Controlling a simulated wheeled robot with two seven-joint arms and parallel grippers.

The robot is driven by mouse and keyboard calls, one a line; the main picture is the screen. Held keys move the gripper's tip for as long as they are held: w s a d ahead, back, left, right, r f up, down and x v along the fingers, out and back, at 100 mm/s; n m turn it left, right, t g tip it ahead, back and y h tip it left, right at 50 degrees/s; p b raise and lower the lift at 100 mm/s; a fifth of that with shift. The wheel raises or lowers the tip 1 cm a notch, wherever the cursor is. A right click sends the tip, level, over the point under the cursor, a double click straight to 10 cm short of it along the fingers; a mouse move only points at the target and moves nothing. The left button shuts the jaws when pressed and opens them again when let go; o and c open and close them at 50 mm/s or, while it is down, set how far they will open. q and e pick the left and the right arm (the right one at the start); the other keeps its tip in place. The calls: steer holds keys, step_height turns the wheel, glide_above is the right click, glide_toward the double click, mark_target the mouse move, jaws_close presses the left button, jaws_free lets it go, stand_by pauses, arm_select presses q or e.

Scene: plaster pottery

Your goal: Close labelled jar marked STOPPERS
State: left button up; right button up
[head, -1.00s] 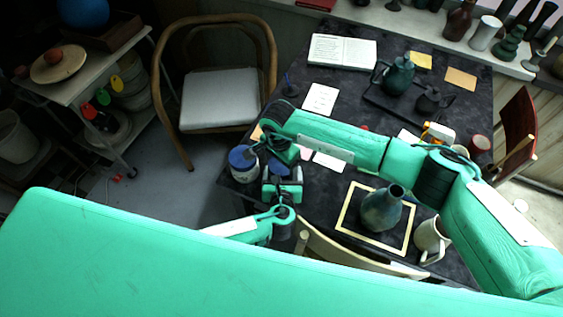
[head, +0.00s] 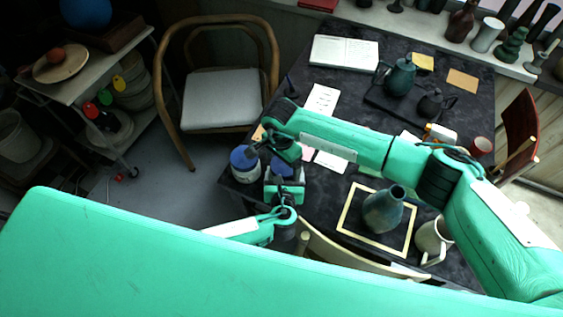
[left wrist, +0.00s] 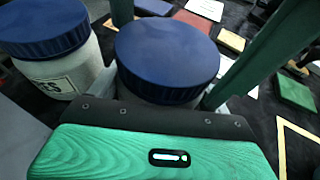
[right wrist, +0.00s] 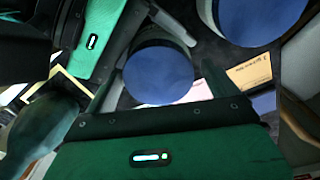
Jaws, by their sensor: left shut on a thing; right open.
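A jar with a dark blue lid (left wrist: 168,50) stands between the fingers of my left gripper (head: 283,180), which is shut on it near the table's left corner. The lid covers the jar's top; whether it is fully seated I cannot tell. Its label is hidden. In the head view the jar (head: 281,169) is partly hidden by my grippers. My right gripper (head: 268,150) is open over this corner; in the right wrist view the lid (right wrist: 158,74) lies ahead, between its fingers. A second blue-lidded jar (head: 244,165) stands to the left, its label ending in "ES" (left wrist: 55,86).
A blue-green vase (head: 382,209) stands inside a pale square frame (head: 345,222), with a white mug (head: 433,238) beside it. Papers (head: 322,99) and an open book (head: 344,52) lie farther back. A chair back (head: 345,257) borders the table's near edge.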

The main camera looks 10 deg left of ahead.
step_height(320, 180, up, 4)
steer(key=shift+a+f, duration=0.1)
steer(key=shift+c, duration=0.5)
steer(key=n, duration=0.1)
steer(key=r+n, duration=0.1)
steer(key=n, duration=0.1)
steer(key=shift+w+r, duration=0.1)
steer(key=shift+r, duration=0.2)
steer(key=n, duration=0.2)
steer(key=r+n, duration=0.1)
steer(key=n, duration=0.1)
steer(key=r+n, duration=0.1)
steer(key=shift+w+r+n, duration=0.2)
steer(key=shift+w+n, duration=0.05)
steer(key=shift+n, duration=0.15)
steer(key=shift+s+d+f, duration=0.1)
steer(key=shift+f, duration=1.95)
steer(key=shift+s+d+f, duration=0.1)
steer(key=shift+f, duration=1.9)
